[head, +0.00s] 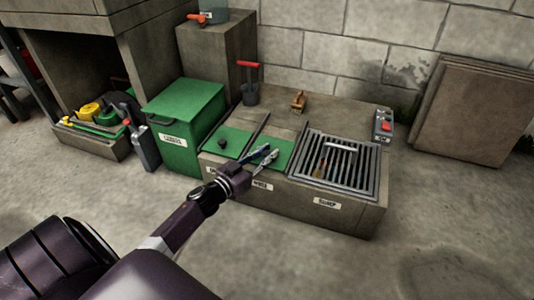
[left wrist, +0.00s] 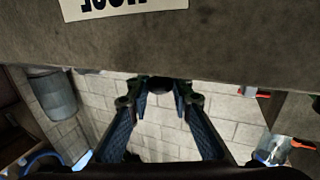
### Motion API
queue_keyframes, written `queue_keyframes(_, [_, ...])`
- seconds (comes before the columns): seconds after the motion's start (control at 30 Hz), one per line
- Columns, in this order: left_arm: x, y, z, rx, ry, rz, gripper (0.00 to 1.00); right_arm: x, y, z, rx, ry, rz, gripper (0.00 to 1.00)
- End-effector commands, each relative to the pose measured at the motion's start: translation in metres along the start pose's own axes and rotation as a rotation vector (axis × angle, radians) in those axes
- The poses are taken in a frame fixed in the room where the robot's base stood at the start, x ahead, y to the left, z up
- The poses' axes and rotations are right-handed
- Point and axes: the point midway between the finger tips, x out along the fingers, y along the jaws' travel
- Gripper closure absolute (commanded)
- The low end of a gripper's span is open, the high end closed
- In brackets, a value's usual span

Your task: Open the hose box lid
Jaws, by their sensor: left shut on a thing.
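The hose box lid (head: 284,153) is a green panel in the top of the low concrete block, above a small white label (head: 262,185). It looks flat and level with the block's top. My left gripper (head: 265,155) reaches over it from the front left and partly covers it. In the left wrist view my left gripper (left wrist: 161,92) has its fingers on either side of a small dark knob (left wrist: 160,84) and is shut on it. The label also shows upside down in the left wrist view (left wrist: 105,6). My right gripper is not in view.
A second green lid with a black knob (head: 222,143) lies to the left, and a metal grate (head: 337,163) to the right. A green bin (head: 184,125) stands left of the block. The floor in front is clear.

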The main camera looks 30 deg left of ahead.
Motion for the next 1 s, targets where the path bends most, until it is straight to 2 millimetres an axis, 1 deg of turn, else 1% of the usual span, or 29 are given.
queue_keyframes(0.07, [0.003, -0.001, 0.000, -0.001, 0.000, 0.000, 1.00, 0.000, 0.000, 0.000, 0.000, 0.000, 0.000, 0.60])
queue_keyframes(0.3, [0.032, -0.013, 0.000, -0.002, 0.002, 0.001, 1.00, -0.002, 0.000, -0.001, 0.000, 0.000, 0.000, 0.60])
queue_keyframes(0.4, [0.039, -0.016, 0.001, 0.000, 0.000, 0.000, 1.00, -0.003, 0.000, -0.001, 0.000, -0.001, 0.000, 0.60])
queue_keyframes(0.73, [0.040, -0.017, 0.000, 0.001, -0.001, 0.000, 1.00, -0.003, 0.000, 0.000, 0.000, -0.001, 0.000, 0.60])
queue_keyframes(0.77, [0.040, -0.017, 0.000, 0.001, -0.001, 0.000, 0.77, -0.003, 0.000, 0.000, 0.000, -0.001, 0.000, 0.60])
queue_keyframes(0.9, [0.040, -0.017, 0.000, 0.001, 0.000, 0.000, 0.63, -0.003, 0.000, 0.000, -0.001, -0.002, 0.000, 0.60])
queue_keyframes(1.0, [0.040, -0.017, 0.000, 0.000, 0.000, 0.000, 0.63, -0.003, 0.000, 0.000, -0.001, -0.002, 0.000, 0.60])
